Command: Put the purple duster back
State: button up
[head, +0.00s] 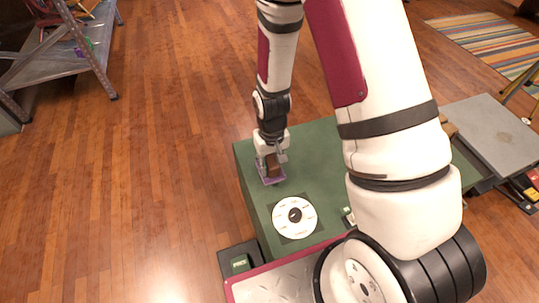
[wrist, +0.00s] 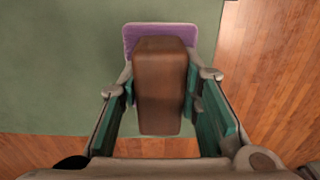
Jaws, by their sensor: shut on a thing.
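The purple duster has a brown block handle (wrist: 160,85) on a flat purple pad (wrist: 150,32). It is at the left edge of the green table top (head: 315,165), where its purple pad (head: 273,180) shows below my gripper (head: 270,160). In the wrist view my gripper (wrist: 160,100) is shut on the brown handle, with one finger on each side. I cannot tell whether the pad touches the table top. The gripper partly hides the duster in the head view.
A white disc (head: 294,232) with a dark centre lies on the green top in front of the duster. A metal shelf (head: 65,60) stands at the far left. A grey box (head: 495,130) is at the right. Wooden floor (head: 150,170) is clear to the left.

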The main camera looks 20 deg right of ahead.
jog(key=w, duration=0.2)
jog(key=w+d+b, duration=0.1)
jog(key=w, duration=0.1)
jog(key=w+d, duration=0.1)
jog(key=w, duration=0.1)
jog(key=shift+w+f, duration=0.35)
jog(key=shift+w+f+b, duration=0.1)
jog(key=shift+f+b, duration=1.1)
jog(key=shift+f, duration=0.55)
jog(key=shift+f, duration=0.15)
jog(key=o, duration=1.2)
